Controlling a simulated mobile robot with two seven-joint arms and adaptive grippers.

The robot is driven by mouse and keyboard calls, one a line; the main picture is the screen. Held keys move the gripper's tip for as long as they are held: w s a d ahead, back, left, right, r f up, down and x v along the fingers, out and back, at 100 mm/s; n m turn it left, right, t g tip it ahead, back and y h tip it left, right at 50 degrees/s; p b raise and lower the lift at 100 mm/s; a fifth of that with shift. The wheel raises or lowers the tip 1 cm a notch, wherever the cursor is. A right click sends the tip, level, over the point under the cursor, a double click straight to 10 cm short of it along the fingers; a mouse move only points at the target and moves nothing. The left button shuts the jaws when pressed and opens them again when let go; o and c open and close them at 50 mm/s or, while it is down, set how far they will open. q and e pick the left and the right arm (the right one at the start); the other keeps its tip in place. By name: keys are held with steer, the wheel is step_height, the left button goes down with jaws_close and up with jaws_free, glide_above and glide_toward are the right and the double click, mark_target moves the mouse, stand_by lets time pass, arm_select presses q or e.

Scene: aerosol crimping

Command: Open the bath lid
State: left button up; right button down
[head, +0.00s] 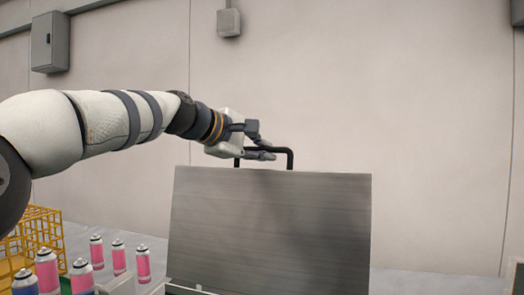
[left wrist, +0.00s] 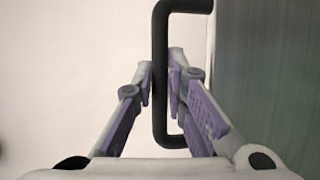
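The bath lid (head: 270,230) is a grey metal panel that stands raised and nearly upright in the head view. Its black handle (head: 291,158) sticks up from the top edge. My left gripper (head: 268,150) is at the handle, above the lid's top edge. In the left wrist view the fingertips (left wrist: 161,80) lie on either side of the handle bar (left wrist: 160,45), close against it. The lid face (left wrist: 265,70) shows at the right there. The bath behind or below the lid is hidden. My right gripper is not in view.
Several pink cans (head: 119,258) stand at the lower left, with a yellow wire crate (head: 40,232) behind them. A grey box (head: 50,42) and a small box (head: 229,22) hang on the pale wall. The space right of the lid looks clear.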

arm_select(q)
steer(key=shift+o, duration=1.3)
steer(key=shift+a+r, duration=0.1)
steer(key=shift+r, duration=0.1)
steer(key=shift+f, duration=0.1)
steer(key=v, duration=1.2)
